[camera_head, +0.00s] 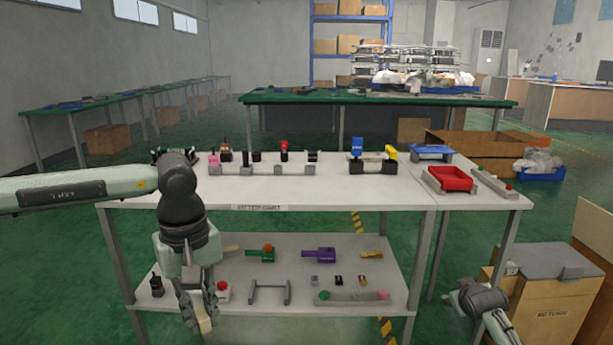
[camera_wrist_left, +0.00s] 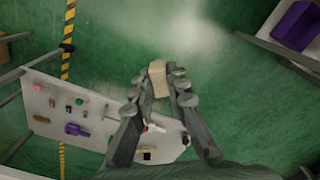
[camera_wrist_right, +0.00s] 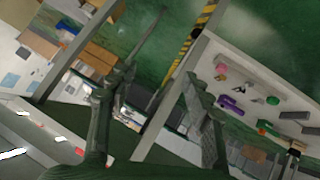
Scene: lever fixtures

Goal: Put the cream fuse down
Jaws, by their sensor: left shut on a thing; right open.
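The cream fuse (camera_wrist_left: 157,78) is a small pale block between the fingertips of my left gripper (camera_wrist_left: 158,82). My left gripper (camera_head: 198,308) is shut on it, pointing down in front of the lower shelf's left part in the head view. The fuse's cream end (camera_head: 205,325) shows low between the fingers there. In the left wrist view green floor lies behind the fuse. My right gripper (camera_wrist_right: 158,85) is open and empty, off to the right of the bench; in the head view only part of its arm shows at the lower right.
The lower shelf (camera_head: 235,305) holds a grey bracket (camera_head: 269,292), a purple piece (camera_head: 319,255), a bar with green and pink knobs (camera_head: 352,297) and a red-button box (camera_head: 223,291). The upper top (camera_head: 320,190) carries lever fixtures along its back. A red tray (camera_head: 451,179) stands right.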

